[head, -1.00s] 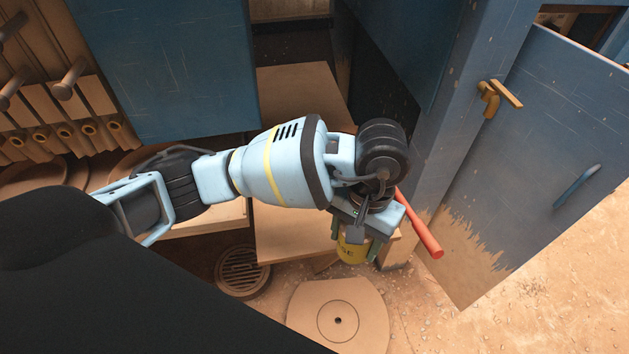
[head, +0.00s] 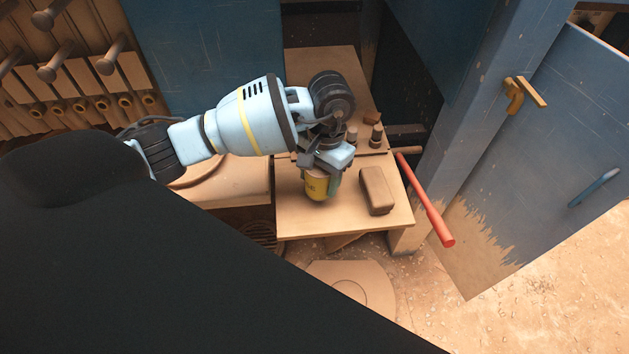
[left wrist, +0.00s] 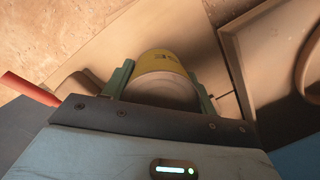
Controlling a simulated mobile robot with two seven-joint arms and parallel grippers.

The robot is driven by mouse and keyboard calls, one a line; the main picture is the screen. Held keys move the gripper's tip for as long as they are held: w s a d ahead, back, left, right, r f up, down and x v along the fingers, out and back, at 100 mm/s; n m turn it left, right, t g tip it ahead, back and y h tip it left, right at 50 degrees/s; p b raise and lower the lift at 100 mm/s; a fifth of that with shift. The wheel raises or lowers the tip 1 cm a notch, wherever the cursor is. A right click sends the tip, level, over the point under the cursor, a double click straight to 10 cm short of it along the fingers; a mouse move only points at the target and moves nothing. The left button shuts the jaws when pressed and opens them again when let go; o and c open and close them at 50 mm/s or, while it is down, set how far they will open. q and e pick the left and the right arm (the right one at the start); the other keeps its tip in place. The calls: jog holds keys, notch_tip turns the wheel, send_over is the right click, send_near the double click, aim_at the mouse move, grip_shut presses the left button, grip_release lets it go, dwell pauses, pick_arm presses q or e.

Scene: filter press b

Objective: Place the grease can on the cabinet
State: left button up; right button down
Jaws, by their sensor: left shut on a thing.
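My left gripper (head: 322,178) is shut on the yellow grease can (head: 316,190), which has dark lettering on its side. In the left wrist view the can (left wrist: 160,62) sits between two green fingers, with its pale round end toward the camera. The can is over the left part of a tan wooden top (head: 300,223), which looks like the cabinet's top. I cannot tell whether the can touches it. My right gripper is not in view.
A brown block (head: 377,190) lies on the top, right of the can. Small dark fittings (head: 376,136) stand behind it. A red bar (head: 430,208) sticks out past the right edge. A blue door (head: 540,150) stands open at right. The front of the top is bare.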

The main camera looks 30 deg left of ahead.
aim_at(315, 184)
pick_arm(q)
jog(key=shift+a, duration=0.15)
jog(key=f, duration=0.1)
jog(key=a+f, duration=0.1)
jog(key=shift+w+f+p, duration=0.15)
jog(key=shift+f+p, duration=0.15)
jog(key=shift+f, duration=0.5)
jog(key=shift+f, duration=0.2)
jog(key=o, duration=1.2)
jog(key=shift+r, duration=0.1)
jog(key=r, duration=0.4)
jog(key=w+r, duration=0.1)
jog(key=r, duration=0.7)
jog(key=shift+w+d, duration=0.2)
jog(key=shift+w, duration=0.2)
